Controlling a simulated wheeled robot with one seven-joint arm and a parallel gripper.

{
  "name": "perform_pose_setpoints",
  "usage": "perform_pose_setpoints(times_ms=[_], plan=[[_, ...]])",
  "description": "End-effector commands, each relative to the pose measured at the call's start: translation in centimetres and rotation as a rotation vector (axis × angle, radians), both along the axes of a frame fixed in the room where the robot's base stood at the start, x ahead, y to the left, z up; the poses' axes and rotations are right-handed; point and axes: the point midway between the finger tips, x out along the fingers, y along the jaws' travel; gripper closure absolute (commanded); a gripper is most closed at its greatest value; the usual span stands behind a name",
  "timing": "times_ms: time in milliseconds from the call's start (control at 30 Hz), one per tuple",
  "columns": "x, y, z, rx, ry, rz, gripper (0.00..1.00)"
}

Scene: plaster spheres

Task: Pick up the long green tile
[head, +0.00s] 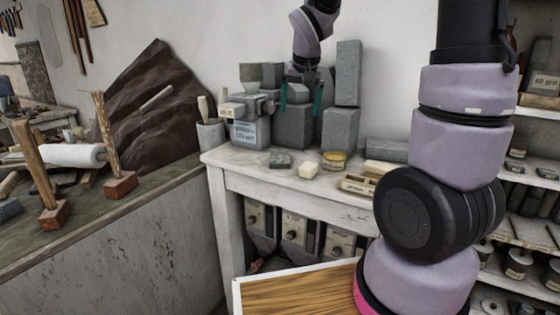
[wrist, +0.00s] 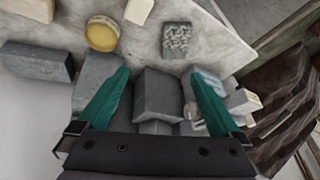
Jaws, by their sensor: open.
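I cannot pick out a clearly long green tile in either view. My gripper (head: 301,100) has teal fingers, apart and empty, pointing down over the grey blocks at the back. In the wrist view a grey block (wrist: 158,95) shows between the fingers (wrist: 160,85), below them.
A tall grey block (head: 348,72) stands just right of my gripper. A labelled grey box (head: 245,132) stands at the left.

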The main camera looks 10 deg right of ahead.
Motion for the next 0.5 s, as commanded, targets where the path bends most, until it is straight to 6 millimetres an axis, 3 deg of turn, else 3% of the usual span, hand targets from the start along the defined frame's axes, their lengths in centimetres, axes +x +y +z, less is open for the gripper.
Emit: perform_pose_setpoints(times_ms=[33,200,500], plan=[[1.6,0.9,-2.0,-0.020,0.019,0.016,0.00],[5.3,2.9,-6.8,-0.063,0.040,0.049,0.00],[7.5,3.9,-10.8,-0.083,0.050,0.067,0.00]])
